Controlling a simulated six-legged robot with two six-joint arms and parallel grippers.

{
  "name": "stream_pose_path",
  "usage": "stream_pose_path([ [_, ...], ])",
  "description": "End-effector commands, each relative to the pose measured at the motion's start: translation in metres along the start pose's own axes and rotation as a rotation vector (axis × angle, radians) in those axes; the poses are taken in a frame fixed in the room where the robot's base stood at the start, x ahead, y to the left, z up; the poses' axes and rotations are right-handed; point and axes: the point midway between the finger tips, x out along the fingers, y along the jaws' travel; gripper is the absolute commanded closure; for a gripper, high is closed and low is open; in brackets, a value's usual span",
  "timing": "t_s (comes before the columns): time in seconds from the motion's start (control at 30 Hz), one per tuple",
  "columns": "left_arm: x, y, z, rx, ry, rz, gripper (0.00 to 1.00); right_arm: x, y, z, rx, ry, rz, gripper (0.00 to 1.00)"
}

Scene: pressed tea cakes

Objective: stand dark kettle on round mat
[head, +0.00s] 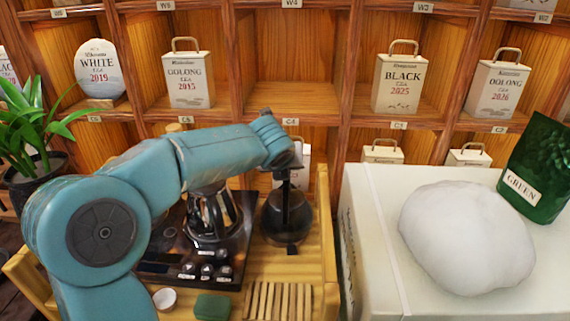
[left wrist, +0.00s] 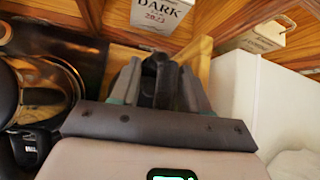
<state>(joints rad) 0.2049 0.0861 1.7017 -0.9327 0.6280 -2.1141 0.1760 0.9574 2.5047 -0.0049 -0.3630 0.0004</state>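The dark kettle (head: 272,218) stands upright at the right of the wooden tea table in the head view, partly behind its own dark upright part and my gripper. My left gripper (head: 291,180) points down at the top of the kettle. In the left wrist view its fingers (left wrist: 160,88) stand on both sides of a dark piece, which looks like the kettle's handle; I cannot tell whether they press on it. A round mat cannot be made out. My right gripper is not in view.
A steel kettle (head: 212,212) stands on a black hob panel (head: 180,262) left of the dark kettle. A slatted wooden rack (head: 278,300), a green block (head: 212,307) and a white cup (head: 164,298) lie in front. A white box (head: 375,235) bearing a white lump (head: 465,238) stands right.

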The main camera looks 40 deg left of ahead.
Motion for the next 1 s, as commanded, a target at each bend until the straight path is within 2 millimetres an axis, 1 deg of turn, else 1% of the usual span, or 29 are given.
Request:
stream_pose_path([
  [0.17,-0.002,0.000,0.002,-0.001,-0.001,0.000,0.54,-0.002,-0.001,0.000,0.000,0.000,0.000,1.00],
  [0.27,-0.013,-0.001,0.002,-0.001,-0.001,-0.001,0.54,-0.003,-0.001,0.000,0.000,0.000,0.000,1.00],
  [0.37,-0.033,-0.001,0.003,-0.001,-0.003,-0.003,0.54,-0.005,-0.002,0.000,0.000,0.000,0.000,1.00],
  [0.5,-0.067,-0.001,0.003,-0.001,-0.004,-0.004,0.54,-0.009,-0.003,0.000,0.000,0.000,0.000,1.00],
  [0.6,-0.089,-0.002,0.003,0.000,-0.003,-0.004,0.54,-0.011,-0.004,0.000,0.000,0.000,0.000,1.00],
  [0.7,-0.105,-0.001,0.002,0.000,-0.002,-0.003,0.54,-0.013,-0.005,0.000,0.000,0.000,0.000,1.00],
  [0.83,-0.118,-0.001,0.001,0.000,-0.001,-0.001,0.54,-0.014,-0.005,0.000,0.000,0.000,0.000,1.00],
  [1.0,-0.122,0.000,0.001,0.000,0.000,0.000,0.54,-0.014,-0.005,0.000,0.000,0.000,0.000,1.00],
])
